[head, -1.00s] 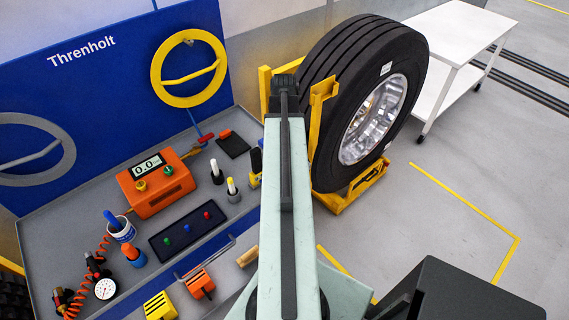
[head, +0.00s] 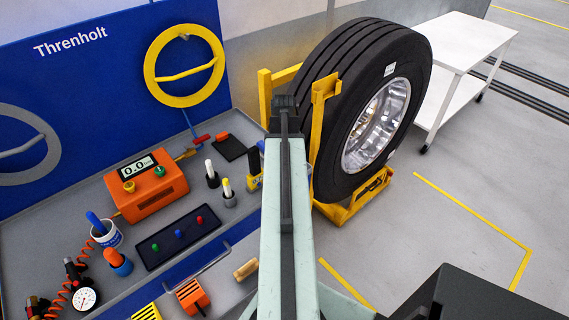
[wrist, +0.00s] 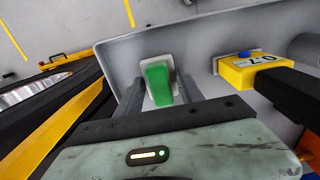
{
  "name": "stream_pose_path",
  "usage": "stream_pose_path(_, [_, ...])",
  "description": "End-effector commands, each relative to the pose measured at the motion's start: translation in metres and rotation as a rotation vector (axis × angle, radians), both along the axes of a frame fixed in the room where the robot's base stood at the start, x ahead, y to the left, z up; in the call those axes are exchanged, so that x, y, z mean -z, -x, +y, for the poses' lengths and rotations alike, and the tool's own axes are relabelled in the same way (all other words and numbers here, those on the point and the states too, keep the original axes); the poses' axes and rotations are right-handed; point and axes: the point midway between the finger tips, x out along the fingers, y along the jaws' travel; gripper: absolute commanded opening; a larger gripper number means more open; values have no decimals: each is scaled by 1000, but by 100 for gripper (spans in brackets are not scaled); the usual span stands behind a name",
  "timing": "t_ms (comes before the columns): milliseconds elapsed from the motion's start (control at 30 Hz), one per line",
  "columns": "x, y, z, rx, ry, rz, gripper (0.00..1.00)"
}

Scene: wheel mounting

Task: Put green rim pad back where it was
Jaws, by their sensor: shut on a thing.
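The green rim pad (wrist: 158,82) is in the wrist view, between the two fingers of my gripper (wrist: 160,92). My gripper is shut on it. A pale patch with a light edge shows around the pad on the grey bench surface (wrist: 115,62). I cannot tell whether the pad touches that surface. In the head view my own arm hides the pad and my gripper.
A yellow gauge (wrist: 252,70) with a blue button lies right of the pad. A yellow stand (head: 320,110) holding a large tyre (head: 375,110) is right of my arm. An orange display box (head: 145,187) and a dark tray (head: 180,236) are left.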

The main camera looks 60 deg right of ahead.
Motion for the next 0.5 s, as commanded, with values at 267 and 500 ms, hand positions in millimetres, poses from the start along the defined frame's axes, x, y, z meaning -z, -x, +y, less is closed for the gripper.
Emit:
stream_pose_path(267, [0, 0, 0, 1, 0, 0, 66])
stream_pose_path(500, [-5, 0, 0, 1, 0, 0, 66])
